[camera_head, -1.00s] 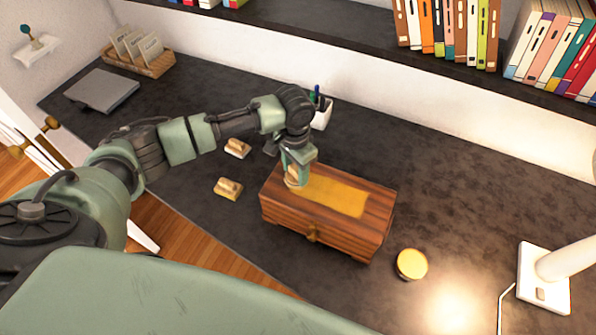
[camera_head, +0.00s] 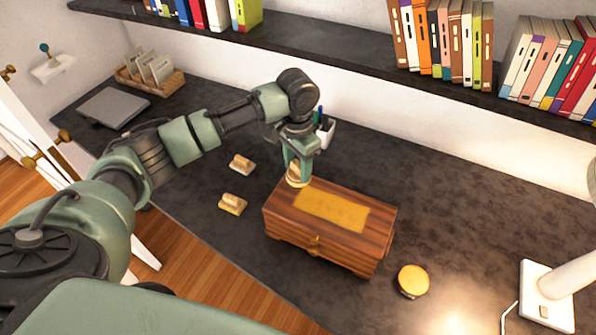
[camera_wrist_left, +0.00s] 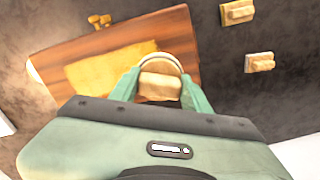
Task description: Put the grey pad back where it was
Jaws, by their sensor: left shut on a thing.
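My left gripper (camera_head: 298,168) is shut on a round pad with a tan block handle (camera_wrist_left: 160,84). Its rim looks pale, and I cannot clearly tell whether it is grey. The pad is at the far left corner of a wooden box (camera_head: 325,244), seemingly just above its lid; a gap is hard to judge. A yellow patch (camera_head: 330,208) covers the middle of the lid. Two other small pads with tan handles lie on the desk left of the box: one paler (camera_head: 241,164), one with a yellowish base (camera_head: 232,204). My right gripper is not in view.
A round tin with a yellow top (camera_head: 412,280) and a lamp base (camera_head: 546,296) stand right of the box. A pen cup (camera_head: 326,130) is behind my gripper. A laptop (camera_head: 113,106) and card basket (camera_head: 150,72) are at the far left.

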